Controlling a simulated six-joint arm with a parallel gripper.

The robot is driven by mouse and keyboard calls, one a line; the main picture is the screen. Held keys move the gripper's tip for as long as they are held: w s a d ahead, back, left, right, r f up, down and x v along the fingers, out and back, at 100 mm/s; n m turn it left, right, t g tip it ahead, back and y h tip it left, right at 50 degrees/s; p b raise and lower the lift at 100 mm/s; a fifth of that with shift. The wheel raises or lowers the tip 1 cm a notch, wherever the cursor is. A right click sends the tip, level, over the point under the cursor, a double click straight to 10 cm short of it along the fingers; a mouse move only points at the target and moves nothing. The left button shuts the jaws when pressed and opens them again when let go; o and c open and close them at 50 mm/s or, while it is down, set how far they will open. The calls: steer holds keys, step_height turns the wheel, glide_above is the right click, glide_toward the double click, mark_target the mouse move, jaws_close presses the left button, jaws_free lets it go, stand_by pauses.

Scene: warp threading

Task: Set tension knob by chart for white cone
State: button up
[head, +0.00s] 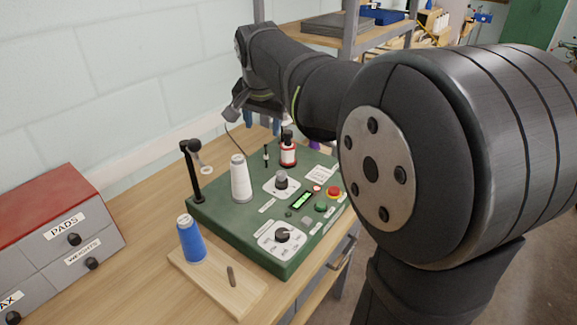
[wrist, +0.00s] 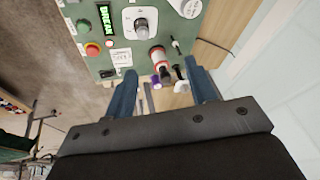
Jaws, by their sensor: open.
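A white cone (head: 240,178) stands upright on the green panel (head: 215,207). One grey knob (head: 281,182) on a white dial plate is right of the cone; it also shows in the wrist view (wrist: 141,27). A second, dark knob (head: 282,236) sits on a larger dial plate near the panel's front. I cannot read either setting. A small printed card (head: 318,174) lies near the panel's back right; its print is too small to read. My gripper (wrist: 163,88) is open and empty, with blue fingers apart, near the panel's back edge in the wrist view.
A blue cone (head: 191,240) stands on a wooden board (head: 240,298). A red-and-white bottle (head: 288,150), a red button (head: 333,192), a lit green display (head: 302,200) and a black post (head: 192,170) are on the panel. Labelled drawers (head: 75,235) stand left.

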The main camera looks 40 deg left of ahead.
mark_target(282, 173)
steer(key=w+f+n, duration=0.1)
steer(key=w+f, duration=0.2)
steer(key=f, duration=0.3)
steer(key=w+a+f+n, duration=0.1)
steer(key=w+f, duration=0.1)
steer(key=f, duration=0.5)
steer(key=w+f+n, duration=0.1)
steer(key=w+f, duration=0.2)
steer(key=f, duration=0.4)
steer(key=shift+w+a+t, duration=0.3)
steer(key=shift+a, duration=0.05)
steer(key=shift+c, duration=0.2)
steer(key=c, duration=0.9)
